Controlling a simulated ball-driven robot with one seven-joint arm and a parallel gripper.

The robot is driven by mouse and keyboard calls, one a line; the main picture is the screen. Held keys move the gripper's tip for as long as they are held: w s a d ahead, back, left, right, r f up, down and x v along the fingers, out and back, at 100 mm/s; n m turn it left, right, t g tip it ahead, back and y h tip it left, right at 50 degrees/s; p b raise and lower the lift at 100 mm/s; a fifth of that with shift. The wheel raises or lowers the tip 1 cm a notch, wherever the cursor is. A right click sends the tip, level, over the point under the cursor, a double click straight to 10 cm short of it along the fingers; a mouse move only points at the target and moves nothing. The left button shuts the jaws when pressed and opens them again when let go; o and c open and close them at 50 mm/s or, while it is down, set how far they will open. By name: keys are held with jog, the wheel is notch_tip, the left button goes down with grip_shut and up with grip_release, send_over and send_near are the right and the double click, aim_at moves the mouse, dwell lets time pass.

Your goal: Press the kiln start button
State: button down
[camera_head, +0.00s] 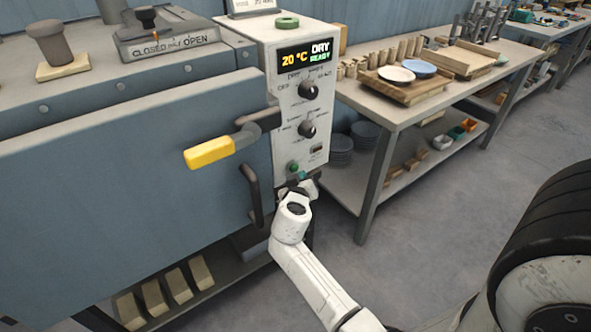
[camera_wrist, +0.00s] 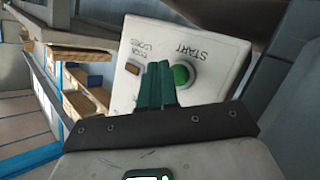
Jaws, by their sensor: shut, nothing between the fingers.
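The green start button (camera_wrist: 181,75) sits on the white control panel (camera_wrist: 215,62) under the word START in the wrist view. It also shows low on the kiln's panel in the head view (camera_head: 293,167). My gripper (camera_wrist: 158,68) is shut and empty, its green fingers together. In the wrist view its tips lie just beside the button and cover part of the panel. I cannot tell whether they touch it. In the head view my gripper (camera_head: 301,174) is at the lower part of the panel. The kiln display (camera_head: 305,54) reads 20 °C, DRY, READY.
The kiln door (camera_head: 130,190) looks closed, with a yellow-tipped handle (camera_head: 210,152) and a dark pull bar (camera_head: 251,195) left of my gripper. Two knobs (camera_head: 308,90) sit above the button. A wooden table (camera_head: 400,112) with plates stands right. The floor (camera_head: 425,230) is clear.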

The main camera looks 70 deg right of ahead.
jog(key=shift+w+d+b, duration=0.25)
jog(key=shift+w+b, duration=0.1)
jog(key=shift+b, duration=0.05)
jog(key=shift+w+d+b, duration=0.25)
jog(key=shift+w+b, duration=0.1)
jog(key=shift+w, duration=0.1)
dwell(1.2)
jog(key=shift+s+a, duration=0.5)
jog(key=shift+s, duration=0.25)
jog(key=s+a, duration=0.1)
jog(key=s, duration=0.2)
jog(key=s+a, duration=0.1)
jog(key=shift+s+a, duration=0.15)
jog(key=shift+a, duration=0.15)
dwell(0.9)
